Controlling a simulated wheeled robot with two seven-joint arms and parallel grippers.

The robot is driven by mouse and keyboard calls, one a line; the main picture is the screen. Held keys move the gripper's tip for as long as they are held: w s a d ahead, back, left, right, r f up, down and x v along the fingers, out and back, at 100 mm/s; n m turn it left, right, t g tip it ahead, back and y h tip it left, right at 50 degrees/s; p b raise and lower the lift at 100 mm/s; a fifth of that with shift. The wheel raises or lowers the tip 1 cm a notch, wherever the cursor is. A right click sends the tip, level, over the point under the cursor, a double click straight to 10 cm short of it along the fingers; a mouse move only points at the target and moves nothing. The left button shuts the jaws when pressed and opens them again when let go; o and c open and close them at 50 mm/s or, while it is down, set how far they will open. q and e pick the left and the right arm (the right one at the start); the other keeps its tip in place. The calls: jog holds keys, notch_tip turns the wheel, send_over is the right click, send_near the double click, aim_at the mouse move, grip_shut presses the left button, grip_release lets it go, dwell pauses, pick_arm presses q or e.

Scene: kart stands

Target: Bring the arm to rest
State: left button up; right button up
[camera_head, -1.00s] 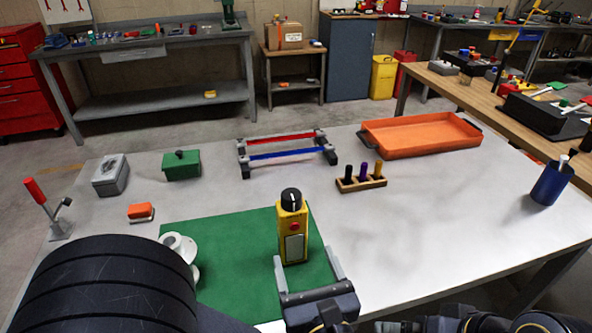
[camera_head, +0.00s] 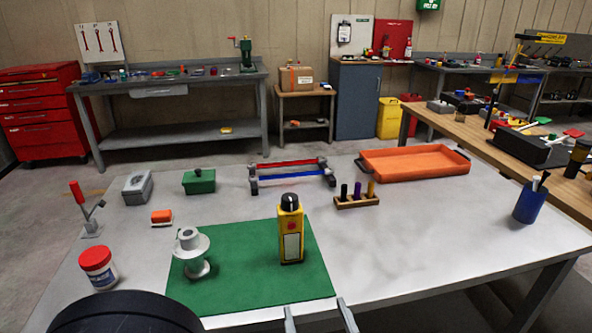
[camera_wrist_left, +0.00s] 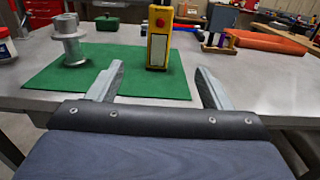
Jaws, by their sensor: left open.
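My left gripper (camera_head: 318,318) is at the bottom edge of the head view, at the table's front edge. Only its finger ends show there. In the left wrist view its two fingers (camera_wrist_left: 160,88) are spread apart with nothing between them. A yellow control box (camera_head: 291,230) with a black knob and a red button stands upright on the green mat (camera_head: 240,297), beyond the fingers. It also shows in the left wrist view (camera_wrist_left: 158,40). My right gripper is not in these views.
A white flanged spool (camera_head: 197,266) stands on the mat's left part. A red-lidded jar (camera_head: 98,268) is left of the mat. A wooden peg block (camera_head: 357,202), an orange tray (camera_head: 420,172) and a blue cup (camera_head: 530,204) stand farther back. The table's right front is clear.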

pick_arm(q)
jog(key=s+a+f+n+g+y+p, duration=0.1)
jog(key=s+a+n+g+y+p, duration=0.1)
jog(key=a+n+g, duration=0.8)
jog(key=s+a+f+n+g+y+p, duration=0.1)
jog(key=s+a+f+n+g+p, duration=0.15)
jog(key=a+n, duration=0.75)
jog(key=s+a+n+g+h, duration=0.4)
jog(key=s+a, duration=0.1)
jog(key=a, duration=0.1)
notch_tip(320, 180, up, 7)
jog(key=s+d+n+t+h+p, duration=0.2)
jog(key=n+h, duration=0.4)
jog(key=n, duration=0.5)
jog(key=shift+f+n+t+p, duration=0.15)
jog(key=shift+n+t+p, duration=0.25)
jog(key=shift+t, duration=0.85)
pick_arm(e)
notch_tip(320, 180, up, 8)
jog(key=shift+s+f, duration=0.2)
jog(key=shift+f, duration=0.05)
